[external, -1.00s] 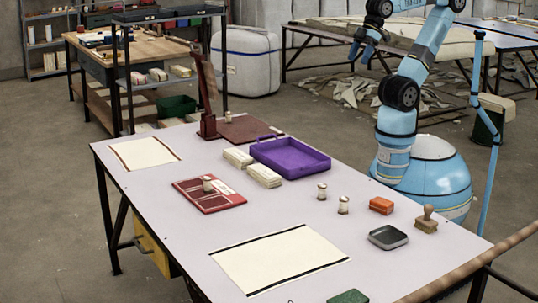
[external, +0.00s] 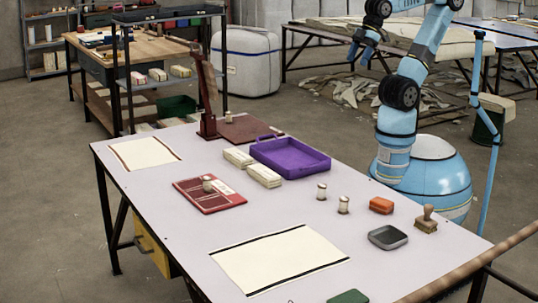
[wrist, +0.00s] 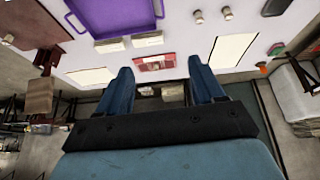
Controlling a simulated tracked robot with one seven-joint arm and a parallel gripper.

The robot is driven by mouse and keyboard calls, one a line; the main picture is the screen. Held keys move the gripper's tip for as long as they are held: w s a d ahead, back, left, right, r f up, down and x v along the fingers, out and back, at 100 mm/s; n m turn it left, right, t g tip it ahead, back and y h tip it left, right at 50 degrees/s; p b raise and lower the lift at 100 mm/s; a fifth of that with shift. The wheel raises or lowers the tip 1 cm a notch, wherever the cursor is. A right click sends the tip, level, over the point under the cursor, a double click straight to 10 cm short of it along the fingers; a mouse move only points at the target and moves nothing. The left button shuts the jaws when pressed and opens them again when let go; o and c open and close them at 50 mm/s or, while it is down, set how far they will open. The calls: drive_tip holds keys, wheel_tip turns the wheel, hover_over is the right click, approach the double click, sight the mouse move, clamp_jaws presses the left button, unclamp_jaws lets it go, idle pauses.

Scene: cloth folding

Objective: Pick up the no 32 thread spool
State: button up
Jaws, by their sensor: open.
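Several small pale thread spools stand on the table. Two stand side by side right of the middle, a left one (external: 322,192) and a right one (external: 343,205). One spool (external: 208,184) is on the red board (external: 222,203), and another (external: 228,117) is on the dark red base at the back. I cannot read a number on any spool. My gripper (external: 363,55) is raised well above and behind the table, away from the spools. In the wrist view my gripper (wrist: 165,80) has its two blue fingers apart, with nothing held between them.
A purple tray (external: 312,170), cloth bundles (external: 264,176), an orange block (external: 381,205), a grey dish (external: 389,238) and a wooden stamp (external: 427,222) lie on the table (external: 180,245). A tall dark red stand (external: 208,125) rises at the back left.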

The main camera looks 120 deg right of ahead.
drive_tip(key=w+a+f+n+g+h, duration=0.2)
drive_tip(key=w+a+f+n+h, duration=0.15)
drive_tip(key=w+f+n, duration=0.45)
drive_tip(key=w+a+f+n+g+h, duration=0.1)
drive_tip(key=w+a+f+n+h, duration=0.1)
drive_tip(key=w+f+n+h, duration=0.55)
drive_tip(key=w+a+f+n+t+y, duration=0.1)
drive_tip(key=a+f+n+t, duration=0.1)
drive_tip(key=a+f+n, duration=0.2)
drive_tip(key=w+a+f+n+t+y, duration=0.1)
drive_tip(key=a+f+n+t, duration=0.2)
drive_tip(key=a+f, duration=0.4)
drive_tip(key=a+f+n+t, duration=0.3)
drive_tip(key=a+f+n, duration=0.2)
drive_tip(key=f, duration=0.6)
drive_tip(key=shift+w+a+n+y, duration=0.15)
drive_tip(key=shift+w+n+y, duration=0.1)
drive_tip(key=shift+w+y, duration=0.15)
approach(317, 198)
drive_tip(key=w+d, duration=0.2)
drive_tip(key=d, duration=0.1)
drive_tip(key=shift+w+d, duration=0.15)
drive_tip(key=shift+w, duration=0.25)
drive_tip(key=shift+x, duration=2.65)
drive_tip(key=shift+w+r, duration=0.1)
drive_tip(key=shift+r, duration=0.1)
drive_tip(key=shift+c, duration=0.2)
drive_tip(key=c, duration=1)
